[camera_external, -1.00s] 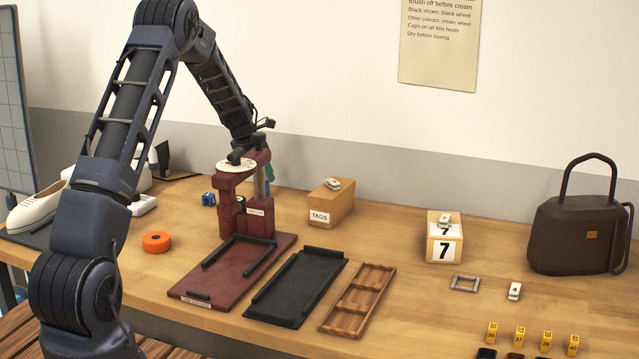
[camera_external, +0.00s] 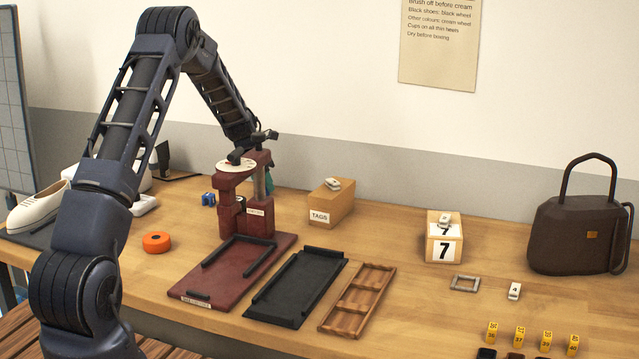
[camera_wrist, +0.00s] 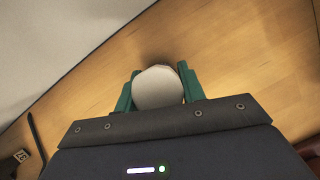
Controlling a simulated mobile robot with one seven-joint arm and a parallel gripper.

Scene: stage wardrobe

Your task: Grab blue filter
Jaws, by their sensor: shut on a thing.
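In the wrist view, my gripper (camera_wrist: 157,78) has its two teal fingers closed around a pale, round-topped thing (camera_wrist: 158,88). Only its whitish top shows, and I see no blue on it, so I cannot tell whether it is the blue filter. In the external view, my gripper (camera_external: 269,184) is behind the dark red press, which hides most of it; only a bit of teal shows. A small blue block (camera_external: 208,199) stands on the table left of the press, apart from my gripper. I cannot tell whether that block is the filter.
The dark red press (camera_external: 230,213) stands close in front of my gripper. A tags box (camera_external: 331,211) is to its right. A black tray (camera_external: 297,288), a wooden tray (camera_external: 358,299) and an orange roll (camera_external: 157,242) lie nearer. The table between tags box and number box (camera_external: 444,249) is clear.

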